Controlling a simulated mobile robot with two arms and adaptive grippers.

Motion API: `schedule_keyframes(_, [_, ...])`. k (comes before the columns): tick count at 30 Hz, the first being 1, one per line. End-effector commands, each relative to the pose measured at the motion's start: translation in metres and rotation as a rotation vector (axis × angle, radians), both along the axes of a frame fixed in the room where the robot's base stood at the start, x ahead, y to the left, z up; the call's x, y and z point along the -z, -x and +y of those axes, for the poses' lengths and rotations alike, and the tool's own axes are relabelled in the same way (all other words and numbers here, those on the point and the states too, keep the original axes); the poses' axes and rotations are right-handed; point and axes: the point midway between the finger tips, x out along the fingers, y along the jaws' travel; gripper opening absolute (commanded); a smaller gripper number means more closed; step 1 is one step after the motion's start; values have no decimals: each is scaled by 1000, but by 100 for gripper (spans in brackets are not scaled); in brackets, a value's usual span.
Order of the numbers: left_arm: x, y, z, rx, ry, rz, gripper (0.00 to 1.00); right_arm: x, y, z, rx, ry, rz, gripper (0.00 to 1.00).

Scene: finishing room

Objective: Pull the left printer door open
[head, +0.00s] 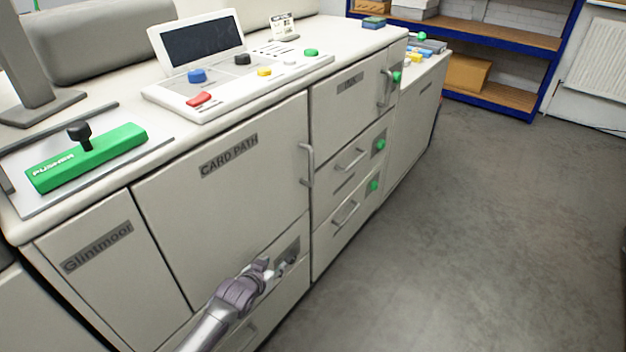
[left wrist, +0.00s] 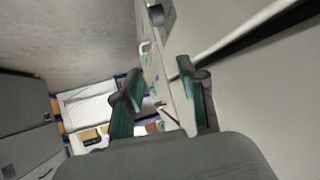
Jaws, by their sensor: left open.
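The left printer door (head: 225,200) is the large pale panel labelled CARD PATH, and it looks shut. Its vertical bar handle (head: 307,165) is at the door's right edge. My left gripper (head: 285,264) is low in front of the cabinet, below and a little left of that handle, near a dark plate (head: 287,247) on the lower front. In the left wrist view my left gripper (left wrist: 160,78) has its two fingers apart with nothing held between them. The pale cabinet front fills the right of that view. My right gripper is in neither view.
Right of the door are an INK door (head: 345,105) and drawers (head: 352,160) with handles and green knobs. A control panel (head: 240,80) and green pusher (head: 85,158) are on top. Grey floor (head: 480,220) is clear to the right. A blue-framed shelf (head: 500,95) stands behind.

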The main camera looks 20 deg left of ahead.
Motion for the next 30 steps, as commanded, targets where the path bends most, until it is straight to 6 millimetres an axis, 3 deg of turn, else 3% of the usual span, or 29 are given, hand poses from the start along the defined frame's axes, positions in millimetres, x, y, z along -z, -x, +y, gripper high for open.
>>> schedule_keyframes(1, [-17, -29, 0, 7, 11, -96, 41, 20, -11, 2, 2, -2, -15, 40])
schedule_keyframes(5, [-98, -67, -7, 30, 45, -284, 41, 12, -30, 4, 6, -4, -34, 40])
schedule_keyframes(9, [-168, -78, -17, 62, 73, -442, 41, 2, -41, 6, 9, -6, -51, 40])
schedule_keyframes(13, [-214, -75, -26, 90, 90, -542, 41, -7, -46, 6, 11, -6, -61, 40])
schedule_keyframes(16, [-233, -72, -29, 102, 95, -577, 41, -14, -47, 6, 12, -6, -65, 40])
schedule_keyframes(20, [-240, -79, -32, 104, 98, -586, 41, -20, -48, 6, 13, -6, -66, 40])
schedule_keyframes(30, [-239, -145, -42, 103, 99, -585, 41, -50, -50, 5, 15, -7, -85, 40])
